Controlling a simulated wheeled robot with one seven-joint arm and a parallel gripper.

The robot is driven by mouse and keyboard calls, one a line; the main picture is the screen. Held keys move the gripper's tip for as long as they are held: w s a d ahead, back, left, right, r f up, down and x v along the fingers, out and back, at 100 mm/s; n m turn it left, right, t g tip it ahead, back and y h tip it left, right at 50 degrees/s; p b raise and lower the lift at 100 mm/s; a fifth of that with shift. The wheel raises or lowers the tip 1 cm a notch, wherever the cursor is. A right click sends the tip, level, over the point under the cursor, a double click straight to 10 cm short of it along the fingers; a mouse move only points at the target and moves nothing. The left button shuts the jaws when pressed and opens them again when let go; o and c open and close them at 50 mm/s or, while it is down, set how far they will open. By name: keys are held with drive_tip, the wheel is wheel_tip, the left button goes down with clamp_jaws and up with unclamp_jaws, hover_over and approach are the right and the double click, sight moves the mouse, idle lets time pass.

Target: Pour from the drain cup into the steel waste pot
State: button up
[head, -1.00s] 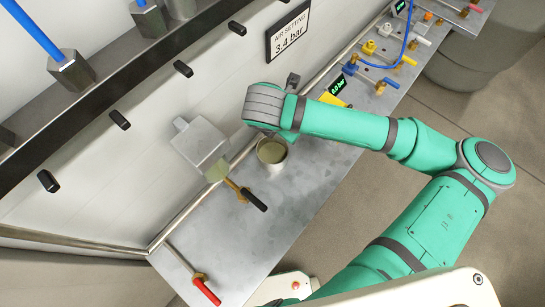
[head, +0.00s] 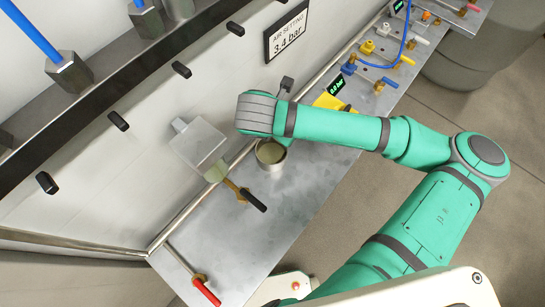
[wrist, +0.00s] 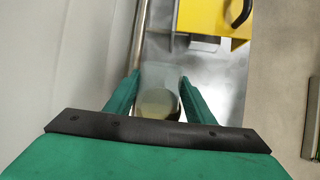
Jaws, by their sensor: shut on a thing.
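The steel waste pot (head: 272,168) stands upright on the metal bench in the head view, with a dull greenish-beige surface showing inside it. My gripper (wrist: 160,77) is shut on a see-through cup, which I take for the drain cup (wrist: 163,72), between its two green fingers in the wrist view. A round beige surface shows below the cup; I cannot tell whether it is in the cup or in the pot.
A black-handled valve (head: 247,196) is close to the pot. A yellow block (head: 332,101) and blue fittings are farther right. The front bench is mostly clear, with a red-handled valve (head: 206,291).

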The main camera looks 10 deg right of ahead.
drive_tip(key=shift+s+d, duration=0.15)
drive_tip(key=shift+d, duration=0.05)
drive_tip(key=shift+a, duration=0.15)
drive_tip(key=shift+a+r, duration=0.2)
drive_tip(key=shift+r, duration=0.05)
drive_tip(key=shift+a+r+t+h, duration=0.15)
drive_tip(key=shift+r+t+h, duration=0.5)
drive_tip(key=shift+r, duration=0.7)
idle(0.6)
drive_tip(key=shift+s+a+r, duration=0.15)
drive_tip(key=shift+r, duration=0.1)
drive_tip(key=shift+d+r, duration=0.2)
drive_tip(key=shift+r, duration=0.05)
drive_tip(key=shift+a+r+t+h, duration=0.25)
drive_tip(key=shift+r+h, duration=0.2)
drive_tip(key=shift+r, duration=0.35)
drive_tip(key=shift+r, duration=0.15)
